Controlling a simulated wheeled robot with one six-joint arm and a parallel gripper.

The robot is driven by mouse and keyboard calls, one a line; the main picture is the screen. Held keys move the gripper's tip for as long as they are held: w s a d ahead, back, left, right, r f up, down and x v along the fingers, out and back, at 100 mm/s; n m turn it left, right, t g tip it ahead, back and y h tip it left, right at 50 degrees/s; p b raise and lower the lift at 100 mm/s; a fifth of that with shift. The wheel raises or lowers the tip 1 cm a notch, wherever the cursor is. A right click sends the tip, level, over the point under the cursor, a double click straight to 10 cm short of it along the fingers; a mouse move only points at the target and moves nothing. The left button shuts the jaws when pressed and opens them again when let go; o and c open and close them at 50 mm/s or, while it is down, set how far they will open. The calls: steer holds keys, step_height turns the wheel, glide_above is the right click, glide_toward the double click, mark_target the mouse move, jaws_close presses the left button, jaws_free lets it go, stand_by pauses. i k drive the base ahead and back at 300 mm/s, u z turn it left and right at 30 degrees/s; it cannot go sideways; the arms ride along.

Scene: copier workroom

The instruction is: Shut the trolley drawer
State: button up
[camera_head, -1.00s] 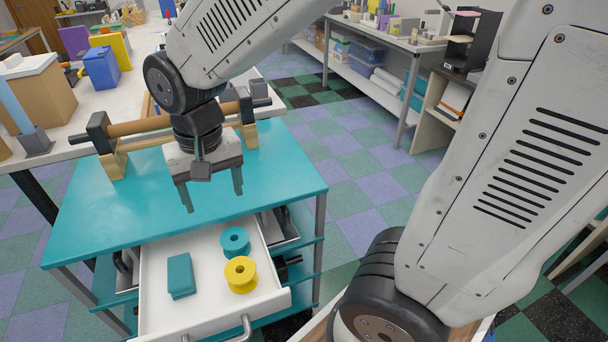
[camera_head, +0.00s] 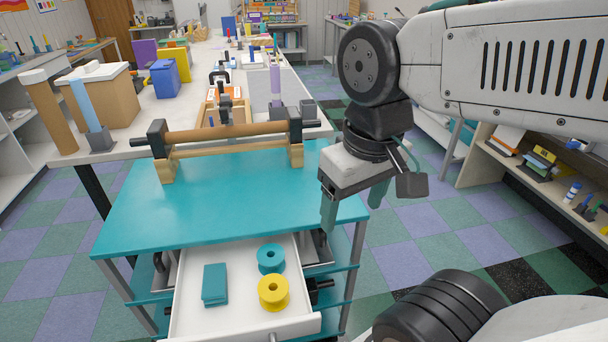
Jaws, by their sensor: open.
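The trolley (camera_head: 215,205) has a teal top and teal lower shelves on grey legs. Its white drawer (camera_head: 240,322) is pulled out toward me, below the top. In the drawer lie a teal block (camera_head: 215,284), a teal spool (camera_head: 271,259) and a yellow spool (camera_head: 273,292). The drawer's front and handle are mostly cut off by the bottom edge of the picture. My gripper (camera_head: 360,205) is open and empty, pointing down near the right edge of the trolley top, up and to the right of the drawer in the picture. It appears apart from the drawer.
A wooden roller (camera_head: 230,132) on a stand sits at the back of the trolley top. Behind it is a long white table with a cardboard box (camera_head: 105,97) and a blue bin (camera_head: 165,79). Shelves (camera_head: 545,165) stand at right. Checkered floor is free right of the trolley.

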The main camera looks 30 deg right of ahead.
mark_target(244, 319)
steer(key=k, duration=1)
steer(key=z, duration=1.35)
steer(key=i, duration=0.9)
steer(key=u, duration=1.95)
